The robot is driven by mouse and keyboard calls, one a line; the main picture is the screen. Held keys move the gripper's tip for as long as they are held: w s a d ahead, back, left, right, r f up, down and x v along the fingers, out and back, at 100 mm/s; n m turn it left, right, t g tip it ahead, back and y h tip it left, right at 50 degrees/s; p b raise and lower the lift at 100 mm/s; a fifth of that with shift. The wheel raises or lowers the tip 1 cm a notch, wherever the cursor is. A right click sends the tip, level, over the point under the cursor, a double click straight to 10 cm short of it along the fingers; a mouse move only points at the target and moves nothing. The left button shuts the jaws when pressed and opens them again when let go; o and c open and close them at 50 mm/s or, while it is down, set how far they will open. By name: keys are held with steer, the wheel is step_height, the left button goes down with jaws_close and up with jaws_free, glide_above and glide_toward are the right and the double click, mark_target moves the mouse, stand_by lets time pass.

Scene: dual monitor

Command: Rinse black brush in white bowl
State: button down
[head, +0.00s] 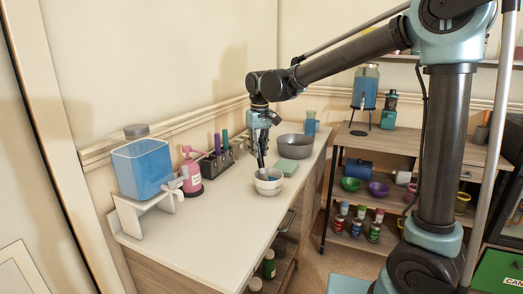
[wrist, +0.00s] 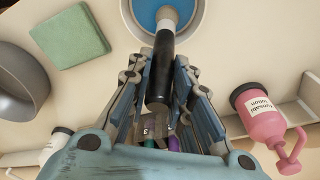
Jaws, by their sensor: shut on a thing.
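My gripper (head: 262,150) is shut on the black brush (wrist: 160,75), and its fingers show on both sides of the brush handle in the wrist view. The brush points down, with its pale tip end at the white bowl (head: 268,190). In the wrist view the bowl (wrist: 135,38) holds blue liquid, and the brush's end overlaps that liquid. I cannot tell how deep the tip is. The bowl stands on the white counter, just below my gripper.
A green sponge-like block (head: 287,167) and a grey bowl (head: 295,146) stand behind the white bowl. A pink lotion bottle (head: 191,172), a holder with pens (head: 218,163) and a blue tank (head: 143,168) stand to the left. The front counter (head: 210,240) is clear.

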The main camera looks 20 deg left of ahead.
steer(key=shift+s+d, duration=0.1)
steer(key=shift+s+d, duration=0.45)
steer(key=shift+d, duration=0.2)
steer(key=shift+s+d, duration=0.4)
steer(key=shift+d, duration=0.25)
steer(key=shift+w+a, duration=0.25)
steer(key=shift+w, duration=0.2)
steer(key=shift+w+a, duration=0.2)
steer(key=shift+w, duration=0.25)
steer(key=shift+r, duration=0.15)
step_height(320, 180, up, 8)
steer(key=shift+r, duration=0.1)
stand_by(0.7)
